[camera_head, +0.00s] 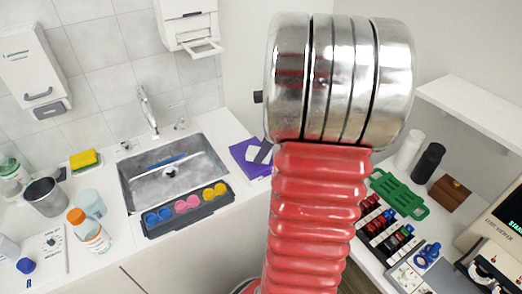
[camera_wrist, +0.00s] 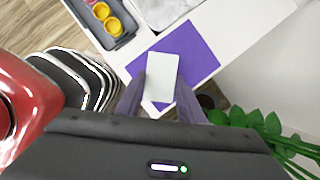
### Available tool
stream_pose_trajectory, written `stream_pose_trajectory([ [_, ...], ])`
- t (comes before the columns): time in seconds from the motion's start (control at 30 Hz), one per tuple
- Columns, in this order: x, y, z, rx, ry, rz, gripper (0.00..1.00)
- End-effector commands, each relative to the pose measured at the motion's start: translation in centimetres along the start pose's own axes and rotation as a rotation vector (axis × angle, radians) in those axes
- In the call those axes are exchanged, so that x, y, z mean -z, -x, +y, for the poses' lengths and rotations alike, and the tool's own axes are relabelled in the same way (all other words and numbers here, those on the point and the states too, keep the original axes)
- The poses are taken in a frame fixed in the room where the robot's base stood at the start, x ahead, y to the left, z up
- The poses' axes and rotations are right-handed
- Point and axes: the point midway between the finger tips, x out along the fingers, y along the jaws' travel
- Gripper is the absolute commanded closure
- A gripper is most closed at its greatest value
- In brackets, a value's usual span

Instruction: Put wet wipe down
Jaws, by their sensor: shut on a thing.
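The wet wipe (camera_wrist: 162,76) is a flat white rectangle in the wrist view, between the two dark fingers of my gripper (camera_wrist: 160,97). My gripper is shut on its near end. The wipe is over a purple mat (camera_wrist: 198,54) at the counter's edge; I cannot tell whether it touches the mat. In the head view the purple mat (camera_head: 241,153) lies right of the sink, with part of my gripper over it. My red and silver arm hides much of the middle of that view.
A sink (camera_head: 135,195) and a dark tray (camera_head: 165,226) of coloured cups are left of the mat. Bottles and a yellow sponge (camera_head: 84,159) stand farther left. A green rack (camera_head: 398,193) is on the right counter. A leafy plant (camera_wrist: 262,130) is near my gripper's right side.

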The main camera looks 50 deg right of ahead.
Motion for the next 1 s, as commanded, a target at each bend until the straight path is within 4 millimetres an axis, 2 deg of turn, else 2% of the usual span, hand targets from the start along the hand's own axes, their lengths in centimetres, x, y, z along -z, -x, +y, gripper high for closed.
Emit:
stream_pose_trajectory([
  [0.53, 0.37, -0.85, -0.01, 0.0, 0.0, 0.0, 0.9],
  [0.57, 0.37, -0.85, -0.01, 0.0, 0.0, 0.0, 0.63],
  [0.8, 0.37, -0.84, 0.0, 0.0, 0.0, 0.0, 0.47],
  [1.0, 0.36, -0.84, 0.0, 0.0, 0.0, 0.0, 0.47],
])
